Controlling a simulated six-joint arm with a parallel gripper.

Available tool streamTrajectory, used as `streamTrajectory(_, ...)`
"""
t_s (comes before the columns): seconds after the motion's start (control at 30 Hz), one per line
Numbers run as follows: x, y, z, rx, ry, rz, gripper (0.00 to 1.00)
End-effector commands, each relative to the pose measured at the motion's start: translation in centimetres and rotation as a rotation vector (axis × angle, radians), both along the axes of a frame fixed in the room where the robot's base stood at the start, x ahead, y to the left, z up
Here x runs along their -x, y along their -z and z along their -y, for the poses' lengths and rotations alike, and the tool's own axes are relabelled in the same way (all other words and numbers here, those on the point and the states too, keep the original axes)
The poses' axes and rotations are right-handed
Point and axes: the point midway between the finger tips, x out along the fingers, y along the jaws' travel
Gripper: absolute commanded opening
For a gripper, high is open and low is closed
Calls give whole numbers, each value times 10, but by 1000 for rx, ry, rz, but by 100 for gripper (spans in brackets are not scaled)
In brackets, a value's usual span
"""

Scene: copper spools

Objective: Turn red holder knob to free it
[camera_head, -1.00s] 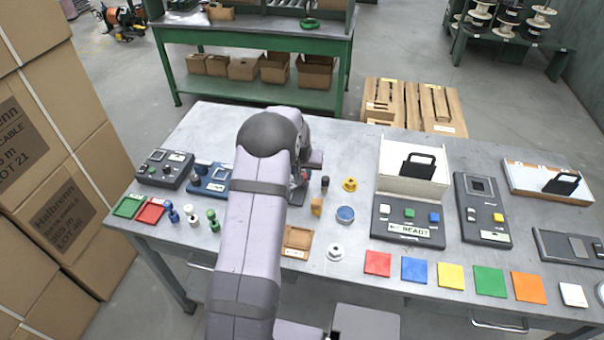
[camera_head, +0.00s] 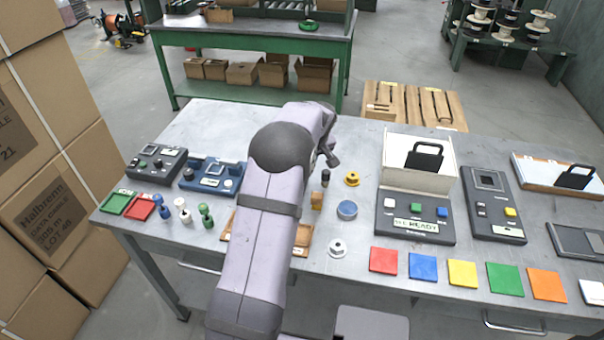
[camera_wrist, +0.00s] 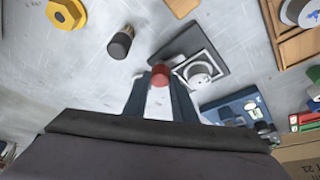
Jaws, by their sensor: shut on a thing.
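In the wrist view a red knob (camera_wrist: 160,74) sits between the fingertips of my gripper (camera_wrist: 160,82), which is shut on it. A dark holder plate (camera_wrist: 208,49) with a pale square frame lies just beyond the knob. A white round piece (camera_wrist: 201,74) is on or by that frame. I cannot tell whether the knob is still attached to the plate. In the head view my arm hides the fingers, the red knob and the plate.
A black-topped cylinder (camera_head: 324,178), a yellow knob (camera_head: 352,179) and a blue round piece (camera_head: 347,210) stand right of my arm. A blue device (camera_head: 212,178) lies left of it. Coloured tiles line the front edge, including a red tile (camera_head: 383,260).

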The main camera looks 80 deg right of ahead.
Motion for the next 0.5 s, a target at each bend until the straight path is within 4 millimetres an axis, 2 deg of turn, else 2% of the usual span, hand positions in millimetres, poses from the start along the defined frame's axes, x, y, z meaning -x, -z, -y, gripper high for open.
streamTrajectory(0.2, 1, 1, 1, 0, -91, -1, 2)
streamTrajectory(0.5, 1, 0, 0, -1, -128, -1, 2)
